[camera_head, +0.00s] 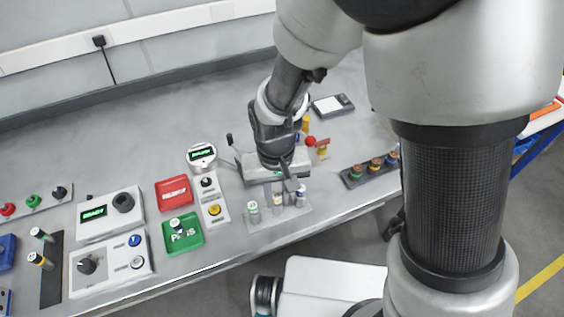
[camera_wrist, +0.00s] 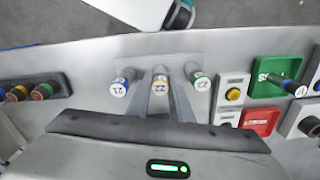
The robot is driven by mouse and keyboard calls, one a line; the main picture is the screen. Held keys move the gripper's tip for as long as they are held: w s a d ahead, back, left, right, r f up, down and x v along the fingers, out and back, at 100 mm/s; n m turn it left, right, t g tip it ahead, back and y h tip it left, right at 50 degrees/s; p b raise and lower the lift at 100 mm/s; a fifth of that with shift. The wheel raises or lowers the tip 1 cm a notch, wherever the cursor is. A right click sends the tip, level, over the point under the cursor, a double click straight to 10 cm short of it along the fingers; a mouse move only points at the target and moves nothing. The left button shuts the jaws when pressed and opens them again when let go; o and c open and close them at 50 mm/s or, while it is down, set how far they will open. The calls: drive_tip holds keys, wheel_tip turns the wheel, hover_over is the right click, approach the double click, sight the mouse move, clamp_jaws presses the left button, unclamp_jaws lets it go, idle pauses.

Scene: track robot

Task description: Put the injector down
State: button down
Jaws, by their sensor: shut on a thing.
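My gripper (camera_head: 284,187) points down over a grey holder plate (camera_head: 262,226) near the table's front edge. In the wrist view its two fingers (camera_wrist: 162,108) close on the middle injector (camera_wrist: 160,82), which has a yellow band and a label. This injector (camera_head: 278,198) stands about upright, in line with two others: one with a green band (camera_head: 253,211), also in the wrist view (camera_wrist: 200,82), and one with a blue band (camera_head: 301,195), also in the wrist view (camera_wrist: 119,87). The fingers partly hide it, and I cannot tell whether its lower end is seated in the holder.
A green tray (camera_head: 190,241) with another injector (camera_head: 177,228) and a red tray (camera_head: 173,192) lie left. A small button panel (camera_head: 213,199) stands close to the holder. A dark rack (camera_head: 356,180) with several injectors is right. Control boxes (camera_head: 110,214) are farther left.

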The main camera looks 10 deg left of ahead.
drive_tip(key=shift+f, duration=0.1)
drive_tip(key=c, duration=1.6)
unclamp_jaws()
